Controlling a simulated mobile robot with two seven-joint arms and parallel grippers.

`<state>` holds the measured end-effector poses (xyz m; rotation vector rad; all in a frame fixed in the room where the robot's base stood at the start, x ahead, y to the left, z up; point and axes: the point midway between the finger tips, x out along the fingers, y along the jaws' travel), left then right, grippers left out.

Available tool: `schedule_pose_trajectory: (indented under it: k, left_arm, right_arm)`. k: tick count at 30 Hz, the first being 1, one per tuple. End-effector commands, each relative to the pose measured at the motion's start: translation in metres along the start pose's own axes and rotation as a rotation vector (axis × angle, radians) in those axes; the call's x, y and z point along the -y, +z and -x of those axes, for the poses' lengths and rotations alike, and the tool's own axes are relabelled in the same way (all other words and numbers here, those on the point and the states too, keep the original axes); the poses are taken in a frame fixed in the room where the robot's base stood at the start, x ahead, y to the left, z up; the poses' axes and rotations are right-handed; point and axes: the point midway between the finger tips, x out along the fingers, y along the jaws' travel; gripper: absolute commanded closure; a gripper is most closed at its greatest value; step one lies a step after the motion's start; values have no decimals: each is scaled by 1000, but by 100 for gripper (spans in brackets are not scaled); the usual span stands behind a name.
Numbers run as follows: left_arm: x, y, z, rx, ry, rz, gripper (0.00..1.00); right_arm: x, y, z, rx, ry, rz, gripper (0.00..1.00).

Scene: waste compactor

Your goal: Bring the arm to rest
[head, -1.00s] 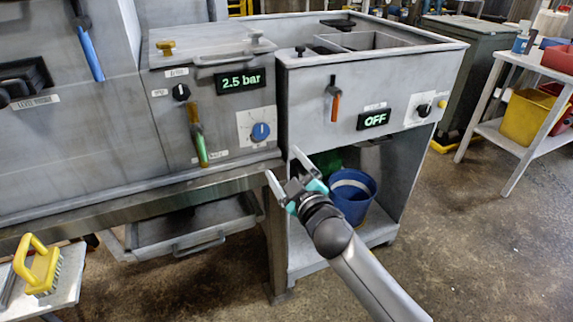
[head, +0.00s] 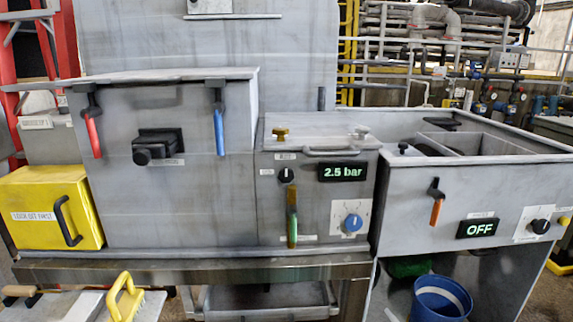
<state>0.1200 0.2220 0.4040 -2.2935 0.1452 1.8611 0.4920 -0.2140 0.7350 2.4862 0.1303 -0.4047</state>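Neither of my grippers nor any part of my arms is visible in the head view now. The waste compactor (head: 190,190) fills the left and middle, with a red-handled lever (head: 92,133) and a blue-handled lever (head: 219,130) pointing down. The middle unit carries a display (head: 343,172) reading 2.5 bar, a green-handled lever (head: 292,228) pointing down and a blue knob (head: 352,223). The right unit has an orange-handled lever (head: 437,208) pointing down and a display (head: 481,228) reading OFF.
A yellow box (head: 35,225) with a black handle stands at the left. A yellow-handled brush (head: 124,299) lies on a small side table at the lower left. A blue bucket (head: 440,300) stands under the right unit. Pipes and railings are at the back right.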

Motion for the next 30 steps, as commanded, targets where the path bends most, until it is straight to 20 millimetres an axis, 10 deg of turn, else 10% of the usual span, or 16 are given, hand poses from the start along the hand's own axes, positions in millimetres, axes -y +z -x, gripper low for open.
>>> schedule_pose_trajectory:
  k: [8,15,22,30]
  left_arm:
    - [2,14,3,13,-1,0,19]
    - [4,17,5,10,-4,0,19]
    - [6,19,6,6,-6,-1,19]
    - [6,26,6,19,-6,-2,19]
  right_arm:
    - [113,179,55,396,-203,-155,12]
    - [194,298,162,727,-325,-275,12]
    - [235,356,251,940,-379,-342,12]
    - [242,366,273,987,-389,-356,12]
